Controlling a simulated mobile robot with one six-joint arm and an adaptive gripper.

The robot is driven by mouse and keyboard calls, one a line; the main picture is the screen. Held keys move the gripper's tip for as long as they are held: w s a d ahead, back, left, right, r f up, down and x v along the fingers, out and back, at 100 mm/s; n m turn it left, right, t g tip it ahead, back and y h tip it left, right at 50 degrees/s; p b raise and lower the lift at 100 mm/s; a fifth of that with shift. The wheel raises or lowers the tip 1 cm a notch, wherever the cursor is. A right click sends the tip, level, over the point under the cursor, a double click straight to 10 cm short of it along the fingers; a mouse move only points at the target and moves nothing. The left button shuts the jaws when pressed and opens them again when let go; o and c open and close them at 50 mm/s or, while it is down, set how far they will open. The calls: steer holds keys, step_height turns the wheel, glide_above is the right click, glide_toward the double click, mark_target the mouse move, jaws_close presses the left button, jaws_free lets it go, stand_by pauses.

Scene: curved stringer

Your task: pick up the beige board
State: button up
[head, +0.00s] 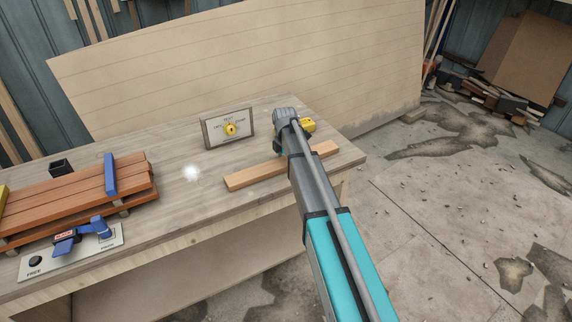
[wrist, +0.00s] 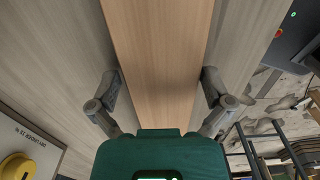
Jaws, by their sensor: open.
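The beige board (head: 255,173) is a narrow light-wood plank lying flat on the workbench, near its front right edge. My arm crosses in front of it in the head view and hides part of it. In the wrist view the board (wrist: 158,50) runs lengthwise up the middle. My gripper (wrist: 162,80) is open, with one finger at each long side of the board. I cannot tell whether the fingers touch it or how high they are above the bench.
The workbench (head: 190,215) also holds a framed panel with a yellow knob (head: 231,129), a stack of reddish planks (head: 80,195) and a blue-handled clamp on a plate (head: 85,235). A large tan sheet (head: 250,60) leans behind. The floor at right is cracked but mostly open.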

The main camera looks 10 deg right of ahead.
steer(key=c, duration=1)
steer(key=shift+r, duration=0.15)
step_height(320, 180, up, 3)
steer(key=p, duration=0.2)
steer(key=shift+f+p, duration=0.2)
steer(key=shift+p, duration=0.2)
steer(key=shift+s+a+r+p, duration=0.2)
steer(key=shift+s+r+p, duration=1.5)
steer(key=shift+s, duration=0.65)
steer(key=shift+s+a+r+p, duration=0.25)
steer(key=shift+s+r+p, duration=1.45)
steer(key=shift+s, duration=0.6)
steer(key=shift+s+a+r+p, duration=0.2)
steer(key=shift+s+r+p, duration=1.5)
steer(key=shift+s, duration=0.65)
